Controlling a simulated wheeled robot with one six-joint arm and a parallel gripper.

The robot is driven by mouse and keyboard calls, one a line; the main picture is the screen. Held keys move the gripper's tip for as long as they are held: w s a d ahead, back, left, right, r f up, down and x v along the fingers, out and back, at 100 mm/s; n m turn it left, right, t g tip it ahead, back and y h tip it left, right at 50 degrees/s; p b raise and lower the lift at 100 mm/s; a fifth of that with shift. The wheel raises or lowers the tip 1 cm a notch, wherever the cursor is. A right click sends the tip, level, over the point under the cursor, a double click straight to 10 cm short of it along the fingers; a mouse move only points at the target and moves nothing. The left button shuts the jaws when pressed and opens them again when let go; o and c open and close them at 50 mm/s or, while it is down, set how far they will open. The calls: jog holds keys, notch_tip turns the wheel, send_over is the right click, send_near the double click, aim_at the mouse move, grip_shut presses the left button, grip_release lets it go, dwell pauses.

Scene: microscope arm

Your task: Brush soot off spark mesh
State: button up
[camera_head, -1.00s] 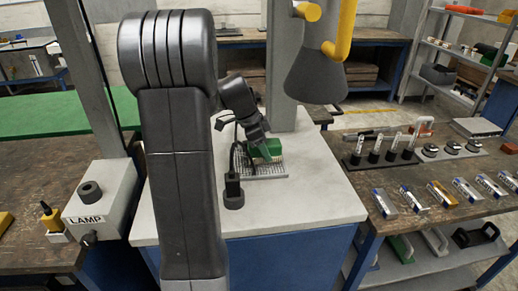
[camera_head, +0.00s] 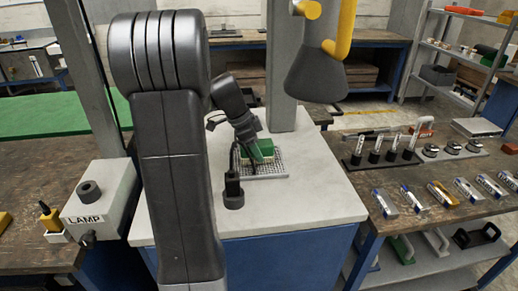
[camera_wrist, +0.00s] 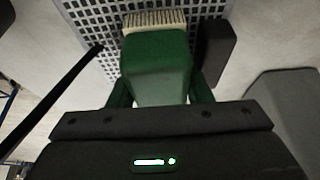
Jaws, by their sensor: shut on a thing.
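My gripper (camera_head: 252,142) is shut on a green brush (camera_head: 260,151) above the white-topped bench. In the wrist view the green brush (camera_wrist: 156,62) points away from me, with pale bristles (camera_wrist: 153,20) at its far end. The bristles lie over the spark mesh (camera_wrist: 88,20), a pale grid with dark square holes. I cannot tell whether they touch it. In the head view the spark mesh (camera_head: 272,171) lies flat on the bench, partly hidden by the brush and gripper. Soot on it cannot be made out.
A small dark post (camera_head: 233,190) stands just left of the mesh. A grey column (camera_head: 282,70) rises behind, and a grey hood (camera_head: 311,76) with a yellow handle hangs at upper right. The white bench top (camera_head: 315,195) is clear to the right.

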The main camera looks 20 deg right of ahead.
jog(key=shift+a+f, duration=0.1)
jog(key=shift+f, duration=0.05)
jog(key=shift+w+a, duration=0.15)
jog(key=shift+a, duration=0.45)
jog(key=shift+w+a, duration=0.15)
jog(key=shift+a, duration=0.4)
jog(key=shift+s+d+r, duration=0.1)
jog(key=shift+s+d, duration=0.05)
jog(key=shift+d, duration=0.5)
jog(key=shift+s+d+r, duration=0.1)
jog(key=shift+s+d, duration=0.05)
jog(key=shift+d, duration=0.45)
jog(key=shift+d, duration=0.1)
jog(key=shift+s+d+b, duration=0.15)
jog(key=shift+s+d, duration=0.05)
jog(key=shift+d, duration=0.4)
jog(key=shift+s+d+b, duration=0.15)
jog(key=shift+d, duration=0.4)
jog(key=shift+a, duration=0.1)
